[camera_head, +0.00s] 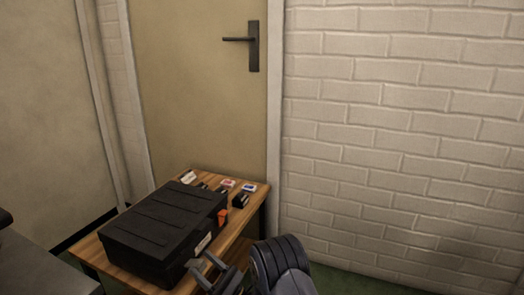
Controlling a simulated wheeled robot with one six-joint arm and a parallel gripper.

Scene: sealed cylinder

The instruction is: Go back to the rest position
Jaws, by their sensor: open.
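My gripper (207,269) shows at the bottom of the head view, with its dark arm link just right of it. It is open, and I see nothing held between its fingers. It is close to the front right corner of a black case (160,225) in the picture; whether they touch I cannot tell. The case is shut and lies on a small wooden table (248,222).
Several small items, among them a black block (240,200) and an orange piece (222,216), lie at the table's back right. A door (200,110) with a dark handle (252,45) stands behind. A white brick wall (400,140) is on the right.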

